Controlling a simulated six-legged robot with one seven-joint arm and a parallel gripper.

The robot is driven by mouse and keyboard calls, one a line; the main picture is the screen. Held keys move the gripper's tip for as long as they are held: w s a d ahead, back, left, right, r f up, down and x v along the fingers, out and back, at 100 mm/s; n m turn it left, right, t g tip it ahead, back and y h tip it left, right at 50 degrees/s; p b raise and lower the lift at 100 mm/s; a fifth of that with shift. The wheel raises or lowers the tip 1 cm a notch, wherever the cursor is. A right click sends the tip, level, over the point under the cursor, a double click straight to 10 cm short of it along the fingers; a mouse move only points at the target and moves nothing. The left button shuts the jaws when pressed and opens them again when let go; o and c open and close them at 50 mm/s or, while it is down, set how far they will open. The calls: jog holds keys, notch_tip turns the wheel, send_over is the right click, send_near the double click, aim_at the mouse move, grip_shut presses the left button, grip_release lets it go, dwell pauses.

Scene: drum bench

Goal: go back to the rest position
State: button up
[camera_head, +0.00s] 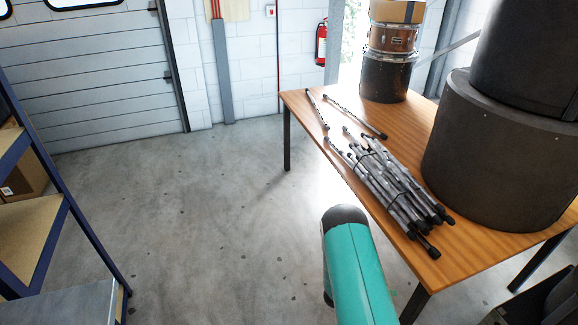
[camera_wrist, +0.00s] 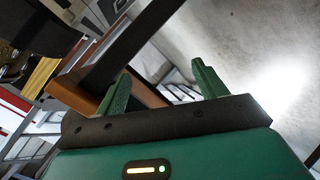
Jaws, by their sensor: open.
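My gripper (camera_wrist: 162,78) shows in the wrist view with its two green fingers spread apart and nothing between them. The head view shows a teal link of my arm at the bottom, beside the front left edge of the wooden bench (camera_head: 305,103); the gripper itself is not seen there. In the wrist view, the picture is strongly tilted, with a wooden edge and a dark bar behind the left finger and grey floor behind the right finger.
A bundle of grey stands (camera_head: 385,185) lies on the bench, with a few loose rods behind it. Stacked drums (camera_head: 386,75) stand at the far end, and large black drum cases (camera_head: 490,150) at the right. A shelf rack (camera_head: 85,235) stands left. The floor (camera_head: 190,210) between is clear.

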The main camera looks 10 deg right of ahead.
jog(key=w+a+r+t+y, duration=0.3)
jog(key=w+a+r, duration=0.1)
jog(key=w+r, duration=0.6)
jog(key=w+a+r+n+t+y, duration=0.1)
jog(key=w+a+r+t+y, duration=0.15)
jog(key=a+r, duration=0.45)
jog(key=w+a+r+t+y, duration=0.1)
jog(key=a+r+y, duration=0.2)
jog(key=r, duration=0.7)
jog(key=w+a+r+n+t+y, duration=0.1)
jog(key=w+a+r+y, duration=0.1)
jog(key=a+r, duration=0.5)
jog(key=s+a+r+n+y, duration=0.1)
jog(key=s+a+r+y, duration=0.15)
jog(key=s+r, duration=0.5)
jog(key=s+a+r+n+y, duration=0.1)
jog(key=s+a+r, duration=0.2)
jog(key=s+r, duration=0.45)
jog(key=s+r+g+h, duration=0.1)
jog(key=s+r+g, duration=0.2)
jog(key=s, duration=1.5)
notch_tip(320, 180, up, 2)
jog(key=shift+s+r+n, duration=0.1)
jog(key=shift+s+n, duration=0.2)
jog(key=c, duration=0.7)
jog(key=shift+c, duration=0.3)
jog(key=shift+d, duration=0.2)
